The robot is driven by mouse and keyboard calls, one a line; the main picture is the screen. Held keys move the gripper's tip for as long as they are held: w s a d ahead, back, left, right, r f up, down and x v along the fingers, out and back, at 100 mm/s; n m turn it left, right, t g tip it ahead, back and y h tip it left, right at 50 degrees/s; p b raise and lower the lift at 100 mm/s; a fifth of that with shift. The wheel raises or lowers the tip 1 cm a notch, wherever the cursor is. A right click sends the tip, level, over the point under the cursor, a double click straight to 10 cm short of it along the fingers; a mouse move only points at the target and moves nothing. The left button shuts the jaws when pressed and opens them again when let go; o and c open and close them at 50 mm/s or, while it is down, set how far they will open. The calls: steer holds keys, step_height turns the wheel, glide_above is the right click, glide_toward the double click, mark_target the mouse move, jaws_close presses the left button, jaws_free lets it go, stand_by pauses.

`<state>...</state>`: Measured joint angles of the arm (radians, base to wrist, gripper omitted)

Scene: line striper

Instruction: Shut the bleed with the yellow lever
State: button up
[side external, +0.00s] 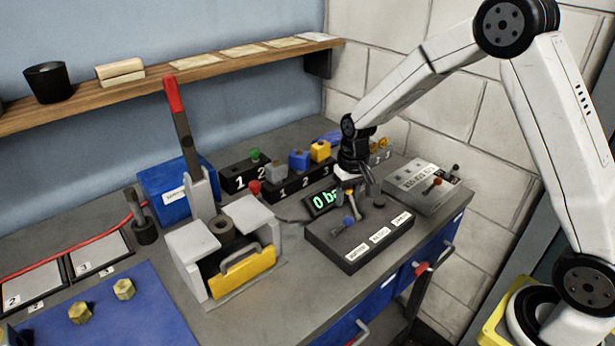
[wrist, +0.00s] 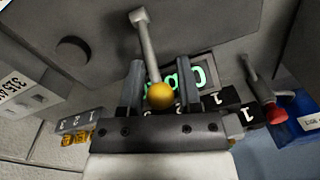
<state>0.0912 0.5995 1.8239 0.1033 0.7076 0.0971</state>
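The yellow lever shows in the wrist view as a grey rod with a yellow ball knob (wrist: 161,95). It rises from a dark control box (wrist: 205,25). My gripper (wrist: 160,78) has its two fingers apart, one on each side of the lever, with a visible gap on both sides of the knob. A lever with a blue knob (side external: 348,221) stands on the same box, close to my gripper.
A green-lit display (side external: 323,201) reading 0 stands behind the box. A press with a red-handled lever (side external: 173,95) and a yellow part (side external: 243,272) stands left. Numbered blocks (side external: 300,185) line the back.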

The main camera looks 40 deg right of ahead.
jaws_close()
stand_by(1.2)
